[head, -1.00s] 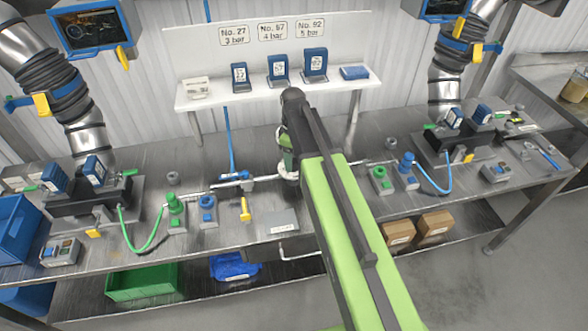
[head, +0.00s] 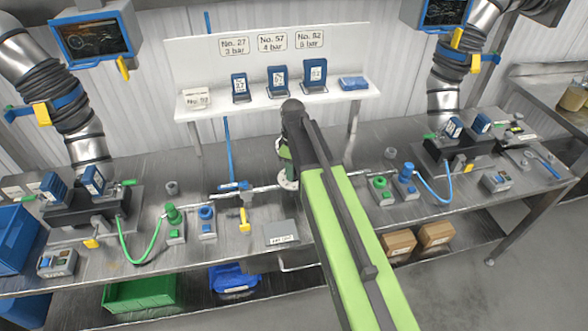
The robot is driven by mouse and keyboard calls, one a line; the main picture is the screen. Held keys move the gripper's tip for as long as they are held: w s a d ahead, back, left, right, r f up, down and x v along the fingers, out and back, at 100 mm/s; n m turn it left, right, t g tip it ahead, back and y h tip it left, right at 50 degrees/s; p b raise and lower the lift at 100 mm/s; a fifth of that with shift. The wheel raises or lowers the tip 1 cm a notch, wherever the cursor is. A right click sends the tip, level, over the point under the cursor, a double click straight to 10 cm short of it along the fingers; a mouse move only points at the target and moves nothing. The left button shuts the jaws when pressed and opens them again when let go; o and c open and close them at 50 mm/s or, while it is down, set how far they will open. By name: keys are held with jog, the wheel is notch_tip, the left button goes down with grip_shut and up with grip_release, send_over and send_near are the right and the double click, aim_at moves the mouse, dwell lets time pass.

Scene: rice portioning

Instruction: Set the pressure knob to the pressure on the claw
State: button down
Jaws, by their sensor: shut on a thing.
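My gripper (head: 284,158) points down at the middle of the bench, largely hidden behind my arm. It is shut over a pale round dial (head: 288,181) on the pipe line; what lies between its fingers, seemingly the pressure knob, is hidden. The dial's marks are too small to read. Three blue numbered claws stand on the white shelf, at left (head: 240,88), middle (head: 277,79) and right (head: 315,75). Signs above them read "No. 27 3 bar" (head: 234,46), "No. 57 4 bar" (head: 272,42) and a blurred 5 bar sign (head: 309,39). A small white plate (head: 196,99) on the shelf appears to read 92.
Dark fixtures with blue blocks stand at left (head: 88,205) and right (head: 463,150). Green (head: 173,216) and blue (head: 206,217) fittings and a yellow handle (head: 244,217) stand left of my gripper. More fittings (head: 381,184) stand right of it. The front bench holds a grey plate (head: 281,232).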

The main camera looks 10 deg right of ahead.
jog(key=m, duration=0.6)
jog(key=shift+m, duration=0.3)
jog(key=m, duration=0.5)
jog(key=shift+m, duration=0.4)
jog(key=c, duration=0.9)
grip_release()
